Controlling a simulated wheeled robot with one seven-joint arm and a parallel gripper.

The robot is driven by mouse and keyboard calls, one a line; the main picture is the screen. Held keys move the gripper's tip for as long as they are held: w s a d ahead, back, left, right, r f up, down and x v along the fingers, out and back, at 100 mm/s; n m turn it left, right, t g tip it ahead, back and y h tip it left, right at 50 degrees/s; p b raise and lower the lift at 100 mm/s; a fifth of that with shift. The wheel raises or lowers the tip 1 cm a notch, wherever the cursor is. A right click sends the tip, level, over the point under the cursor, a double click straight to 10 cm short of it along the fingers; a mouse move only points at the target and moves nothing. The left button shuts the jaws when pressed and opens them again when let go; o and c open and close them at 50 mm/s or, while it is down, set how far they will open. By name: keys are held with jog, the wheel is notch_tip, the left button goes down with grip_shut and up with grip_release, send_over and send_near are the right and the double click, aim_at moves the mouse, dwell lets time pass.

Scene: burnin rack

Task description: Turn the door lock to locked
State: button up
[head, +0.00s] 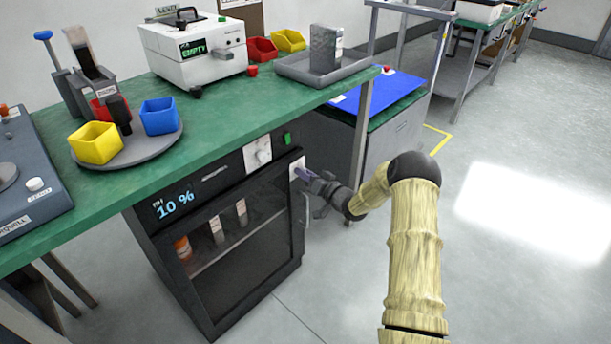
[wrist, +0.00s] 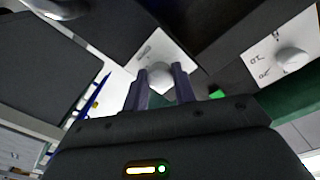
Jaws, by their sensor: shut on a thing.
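The door lock (head: 297,169) is a small white plate near the top right corner of the dark cabinet's glass door (head: 240,235). In the wrist view the lock's white plate (wrist: 182,48) carries a round pale knob (wrist: 160,74). My gripper (head: 308,176) reaches the lock from the right in the head view. In the wrist view its two purple-grey fingers (wrist: 161,84) are on either side of the knob, shut on it. The fingers hide part of the knob, and I cannot tell which way the lock is turned.
A white dial (head: 257,153) and a green switch (head: 287,138) sit above the door. The door handle (head: 306,208) is just below the lock. The green bench top (head: 215,115) overhangs the cabinet, and a bench leg (head: 361,130) stands close to my gripper. Open floor lies right.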

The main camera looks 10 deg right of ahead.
jog(key=n+b, duration=0.1)
jog(key=n, duration=0.3)
jog(key=shift+f+n, duration=0.15)
jog(key=shift+n, duration=0.15)
jog(key=n+b, duration=0.2)
jog(key=n, duration=0.1)
jog(key=shift+n, duration=0.4)
jog(key=n+b, duration=0.2)
jog(key=n, duration=0.2)
jog(key=shift+n+y, duration=0.3)
jog(key=shift+n+b, duration=1)
jog(key=shift+n, duration=0.7)
jog(key=o, duration=1)
